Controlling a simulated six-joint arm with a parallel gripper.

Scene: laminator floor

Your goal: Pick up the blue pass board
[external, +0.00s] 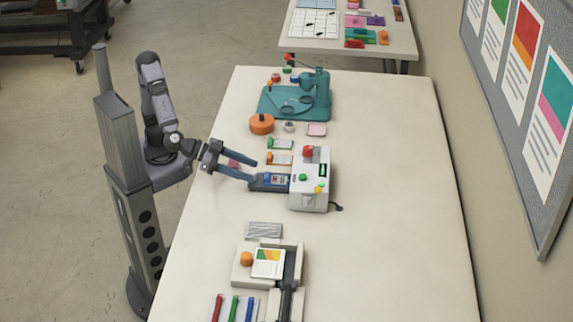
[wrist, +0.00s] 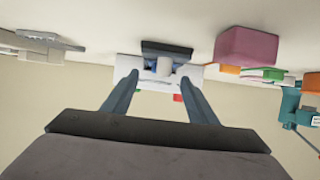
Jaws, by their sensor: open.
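The blue pass board (external: 278,179) lies flat on the dark feed tray (external: 258,187) on the left side of the white laminator (external: 312,182). My gripper (external: 254,171) is open, with its two fingers pointing right toward the tray and the lower fingertip close to the board's left end. In the wrist view my gripper (wrist: 158,84) is also open, with nothing held between its fingers. Beyond the fingers are the dark tray edge (wrist: 167,47) and small blue parts beside a white knob. I cannot tell whether a finger touches the board.
A green board (external: 282,143) and an orange board (external: 280,159) lie just behind the tray. A pink block (wrist: 246,46) is near my gripper. A teal press (external: 308,98) stands farther back. The right side of the table (external: 400,200) is clear.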

